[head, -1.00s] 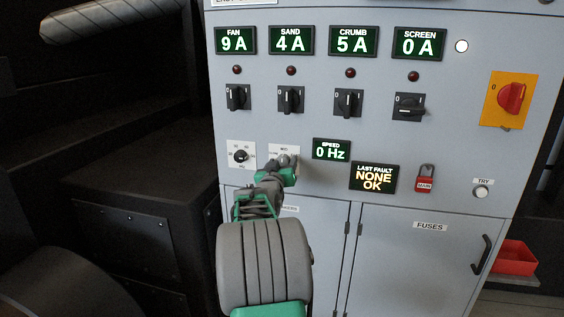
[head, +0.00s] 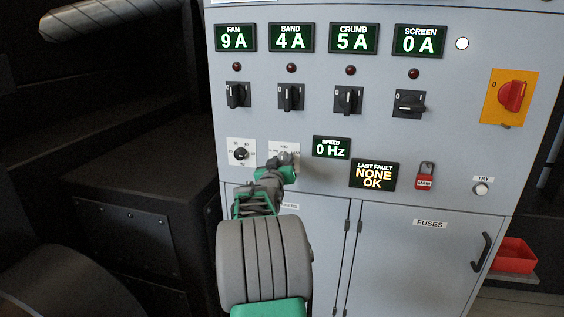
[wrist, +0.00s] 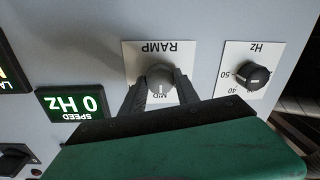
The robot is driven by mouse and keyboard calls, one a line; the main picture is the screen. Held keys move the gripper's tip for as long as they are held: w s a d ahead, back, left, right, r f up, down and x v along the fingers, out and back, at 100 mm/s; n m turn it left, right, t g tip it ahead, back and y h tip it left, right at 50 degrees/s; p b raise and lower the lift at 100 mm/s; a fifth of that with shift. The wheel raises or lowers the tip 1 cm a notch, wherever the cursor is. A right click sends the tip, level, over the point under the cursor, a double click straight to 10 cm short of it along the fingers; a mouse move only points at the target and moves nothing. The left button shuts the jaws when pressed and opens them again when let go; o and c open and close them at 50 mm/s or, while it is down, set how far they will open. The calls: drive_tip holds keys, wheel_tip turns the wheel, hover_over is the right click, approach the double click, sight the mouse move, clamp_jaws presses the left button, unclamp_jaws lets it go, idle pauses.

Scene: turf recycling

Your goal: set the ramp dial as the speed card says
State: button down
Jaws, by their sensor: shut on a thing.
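The ramp dial (wrist: 160,80) is a round grey knob on a white plate (wrist: 181,52) marked RAMP, seen upside down in the wrist view. The mark MID shows at the edge of its plate near my gripper. My gripper (wrist: 160,92) has one dark finger on each side of the knob and is shut on it. In the head view my gripper (head: 286,160) covers most of the dial, and its plate (head: 275,147) shows only partly. I cannot read the dial's setting clearly. No speed card can be made out.
A black Hz knob (wrist: 257,75) sits close beside the ramp plate. The speed display (head: 331,148) reads 0 Hz. A dark machine housing (head: 120,185) stands at left.

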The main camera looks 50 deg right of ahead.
drive_tip(key=shift+f+b, duration=0.15)
drive_tip(key=shift+b, duration=0.5)
drive_tip(key=m+b, duration=0.3)
drive_tip(key=b, duration=0.2)
drive_tip(key=m+b, duration=0.3)
drive_tip(key=b, duration=0.2)
drive_tip(key=m+b, duration=0.3)
drive_tip(key=b, duration=0.2)
drive_tip(key=shift+f, duration=0.25)
drive_tip(key=m+b, duration=0.3)
drive_tip(key=shift+r+h+b, duration=0.25)
drive_tip(key=shift+h+b, duration=0.05)
drive_tip(key=c, duration=0.9)
unclamp_jaws()
